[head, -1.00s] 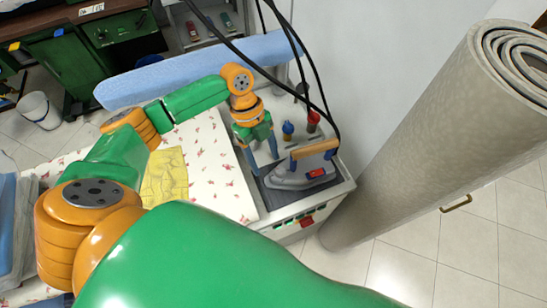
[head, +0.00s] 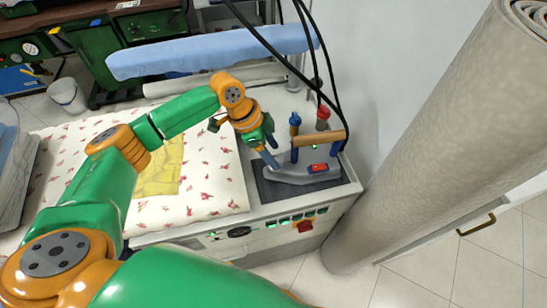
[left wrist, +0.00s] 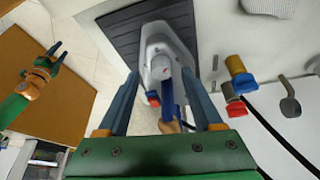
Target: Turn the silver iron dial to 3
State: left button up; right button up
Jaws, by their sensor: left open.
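The silver iron (head: 300,174) sits on a dark ribbed pad at the right end of the pressing table. It has a wooden handle (head: 318,139), blue posts and a red part (head: 318,168) on its side. In the left wrist view the iron (left wrist: 165,42) lies between my open left fingers, with a round grey knob-like part (left wrist: 161,67) on top. No dial number is readable. My left gripper (head: 272,160) is at the iron's left end; touching cannot be told. My right gripper (left wrist: 56,55) appears small at the left of the left wrist view, fingers apart.
Behind the iron stand a blue-topped fitting (head: 295,120) and a red one (head: 323,118). Black hoses (head: 270,45) hang over it. A tall rolled carpet (head: 420,150) stands close on the right. A yellow cloth (head: 165,165) lies on the floral cover (head: 205,180).

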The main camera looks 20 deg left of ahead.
aim_at(280, 161)
pick_arm(q)
jog(key=shift+w+d+f, duration=0.15)
jog(key=shift+w+f, duration=0.05)
jog(key=shift+f, duration=0.5)
jog(key=shift+w+d+f, duration=0.1)
jog(key=shift+d+f, duration=0.05)
jog(key=shift+f, duration=0.15)
jog(key=shift+d+f, duration=0.1)
jog(key=shift+d, duration=0.05)
jog(key=shift+s+d, duration=0.1)
jog(key=shift+s, duration=0.1)
jog(key=shift+c, duration=0.3)
jog(key=shift+w, duration=0.1)
grip_shut()
